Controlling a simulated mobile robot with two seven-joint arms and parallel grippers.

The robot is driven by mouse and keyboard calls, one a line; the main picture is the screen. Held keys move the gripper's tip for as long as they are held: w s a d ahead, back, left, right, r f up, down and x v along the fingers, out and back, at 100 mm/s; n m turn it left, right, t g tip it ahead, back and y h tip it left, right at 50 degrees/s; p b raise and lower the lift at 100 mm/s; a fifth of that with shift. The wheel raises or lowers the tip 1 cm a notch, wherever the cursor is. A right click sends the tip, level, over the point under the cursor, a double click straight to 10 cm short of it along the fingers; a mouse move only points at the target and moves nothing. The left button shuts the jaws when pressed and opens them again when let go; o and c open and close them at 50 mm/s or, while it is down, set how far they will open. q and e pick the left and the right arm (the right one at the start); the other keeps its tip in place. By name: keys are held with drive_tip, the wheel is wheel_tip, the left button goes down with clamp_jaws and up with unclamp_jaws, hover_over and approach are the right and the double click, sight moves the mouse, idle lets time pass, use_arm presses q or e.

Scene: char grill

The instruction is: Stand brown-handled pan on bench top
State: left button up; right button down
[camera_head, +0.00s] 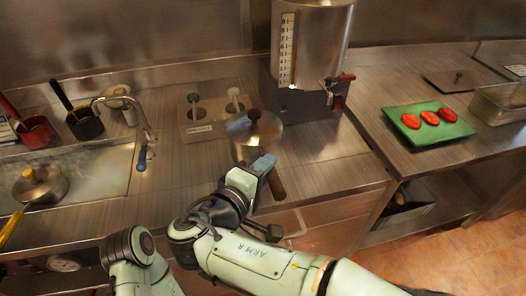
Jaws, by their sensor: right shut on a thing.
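The brown-handled pan (248,133) is a shiny metal pan with a lid and a dark brown knob. It is upright over the middle of the bench top (325,172), in front of the panel with the green and white knobs. I cannot tell whether its base touches the bench. Its brown handle (278,186) points toward the front edge. My right gripper (264,167) is shut on the handle close to the pan body, and its fingers hide part of the handle. My left gripper is not in view.
A sink (95,168) at the left holds a yellow-handled pan (40,186). Red and black pots stand behind it, near a tap (146,130). A tall metal dispenser (315,45) stands behind the pan to the right. A green tray (408,130) with red slices lies on the right counter.

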wheel_tip(320, 180, down, 8)
drive_tip(key=shift+b, duration=0.4)
drive_tip(key=c, duration=0.8)
unclamp_jaws()
drive_tip(key=shift+f, duration=0.3)
drive_tip(key=shift+s+a, duration=0.1)
drive_tip(key=v, duration=1.2)
drive_tip(key=shift+r+b, duration=0.1)
drive_tip(key=shift+b, duration=0.2)
